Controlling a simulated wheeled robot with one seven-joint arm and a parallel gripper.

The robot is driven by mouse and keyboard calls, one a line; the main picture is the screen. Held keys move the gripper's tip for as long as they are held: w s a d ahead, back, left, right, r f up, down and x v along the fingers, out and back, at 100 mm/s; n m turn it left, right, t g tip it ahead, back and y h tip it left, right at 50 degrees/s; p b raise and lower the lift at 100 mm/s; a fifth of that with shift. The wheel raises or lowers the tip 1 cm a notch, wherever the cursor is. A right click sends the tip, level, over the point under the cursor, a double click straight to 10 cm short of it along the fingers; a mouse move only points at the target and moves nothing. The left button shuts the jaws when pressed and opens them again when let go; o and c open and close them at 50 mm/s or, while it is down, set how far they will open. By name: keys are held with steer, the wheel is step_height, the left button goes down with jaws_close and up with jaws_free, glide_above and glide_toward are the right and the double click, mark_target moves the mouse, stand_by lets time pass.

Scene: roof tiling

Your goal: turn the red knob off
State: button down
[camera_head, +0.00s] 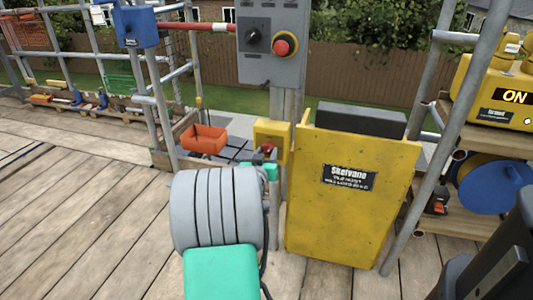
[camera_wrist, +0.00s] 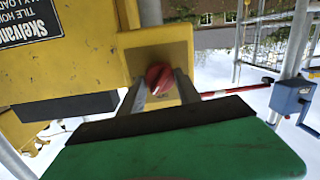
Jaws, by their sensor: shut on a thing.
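The red knob (camera_head: 267,147) sits on the front of a small yellow box (camera_head: 284,130) beside the yellow Skelvano tile hoist. In the wrist view the red knob (camera_wrist: 158,77) shows in the middle, on the yellow box's face (camera_wrist: 185,48). My gripper (camera_wrist: 160,88) has one thin finger on each side of the knob and is shut on it. In the camera_head view my grey and green arm hides most of my gripper (camera_head: 267,160), and only its end shows just below the knob.
A grey control panel (camera_head: 271,70) with a black dial (camera_head: 253,37) and a red button (camera_head: 285,45) stands above the box. The yellow hoist (camera_head: 350,215) is close on the right. Scaffold poles (camera_head: 432,150) flank the area. An orange tray (camera_head: 204,139) lies behind. Plank floor at left is clear.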

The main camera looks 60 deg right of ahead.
steer(key=n, duration=0.3)
steer(key=shift+g+p, duration=0.3)
steer(key=shift+w+n+g+p, duration=0.1)
steer(key=shift+n+g+p, duration=0.25)
steer(key=shift+n, duration=1.55)
steer(key=c, duration=0.8)
jaws_free()
steer(key=shift+c, duration=0.2)
steer(key=s+a+p, duration=0.1)
steer(key=a, duration=0.6)
steer(key=shift+s+a+r, duration=0.15)
steer(key=shift+a+r, duration=0.2)
steer(key=shift+r, duration=0.1)
